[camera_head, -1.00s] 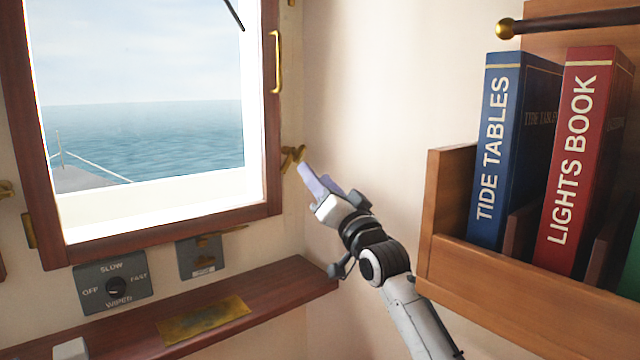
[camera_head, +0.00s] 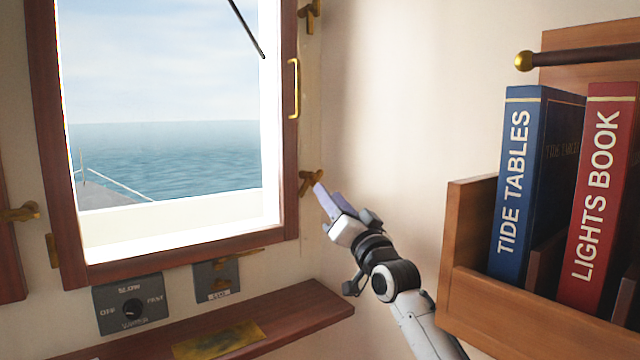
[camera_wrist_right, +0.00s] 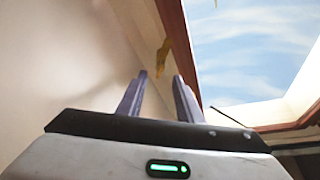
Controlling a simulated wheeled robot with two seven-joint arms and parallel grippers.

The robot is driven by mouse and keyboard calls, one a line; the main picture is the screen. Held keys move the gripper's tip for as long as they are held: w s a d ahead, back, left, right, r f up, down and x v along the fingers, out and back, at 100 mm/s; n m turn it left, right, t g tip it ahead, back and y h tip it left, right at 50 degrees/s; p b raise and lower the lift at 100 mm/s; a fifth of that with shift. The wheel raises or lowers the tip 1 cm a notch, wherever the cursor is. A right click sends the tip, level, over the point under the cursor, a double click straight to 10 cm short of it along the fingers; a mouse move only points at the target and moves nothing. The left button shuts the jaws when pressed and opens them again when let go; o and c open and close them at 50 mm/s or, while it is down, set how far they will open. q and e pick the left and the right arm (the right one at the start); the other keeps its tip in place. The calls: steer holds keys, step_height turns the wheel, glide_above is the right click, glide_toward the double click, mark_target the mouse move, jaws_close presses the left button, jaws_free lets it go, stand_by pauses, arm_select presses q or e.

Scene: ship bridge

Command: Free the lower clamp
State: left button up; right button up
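The lower clamp (camera_head: 309,182) is a small brass fitting on the wall just right of the window frame, near its lower right corner. My right gripper (camera_head: 332,192) is just right of and slightly below it, pointing up and left, with one fingertip beside the clamp. I cannot tell whether they touch. In the right wrist view the two purple-grey fingers (camera_wrist_right: 158,85) stand apart with nothing gripped between them. A brass piece, apparently this clamp (camera_wrist_right: 163,57), shows beyond the tips against the window frame. My left gripper is not in view.
A second brass clamp (camera_head: 311,14) sits higher up the frame's right side, above a brass handle (camera_head: 293,88). A wooden shelf (camera_head: 300,305) and a wiper switch box (camera_head: 130,303) lie below the window. A book rack (camera_head: 465,225) stands close to the right of my arm.

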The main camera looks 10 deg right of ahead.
mark_target(311, 184)
steer(key=x, duration=0.7)
stand_by(0.3)
